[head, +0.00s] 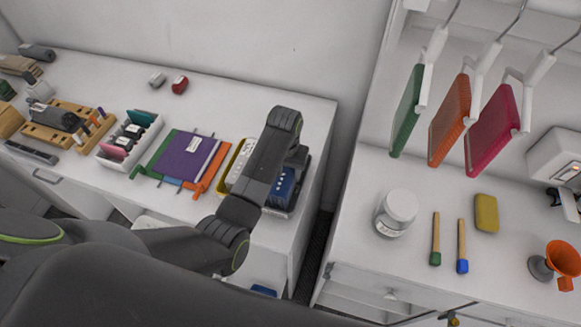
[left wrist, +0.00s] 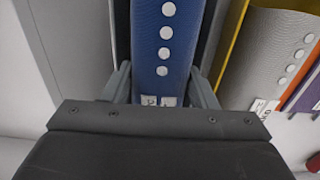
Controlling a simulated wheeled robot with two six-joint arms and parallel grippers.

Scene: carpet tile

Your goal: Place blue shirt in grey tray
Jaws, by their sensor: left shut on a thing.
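The blue shirt (head: 285,188) is a folded dark blue piece at the right end of the left counter. In the left wrist view the blue shirt (left wrist: 163,50) shows a row of white buttons and small white labels. My left gripper (head: 290,170) is shut on it, with a finger on each side in the left wrist view (left wrist: 160,85). The grey tray (head: 292,209) shows as a rim under and beside the shirt. My arm hides much of both, and I cannot tell whether the shirt rests on the tray floor. My right gripper is not in view.
A yellow tray (head: 224,181) with a pale buttoned shirt (left wrist: 262,48) stands just left. A purple folder-like item (head: 187,155) and a white organizer (head: 152,132) lie farther left. A gap separates this counter from the right one, which holds a white jar (head: 397,211).

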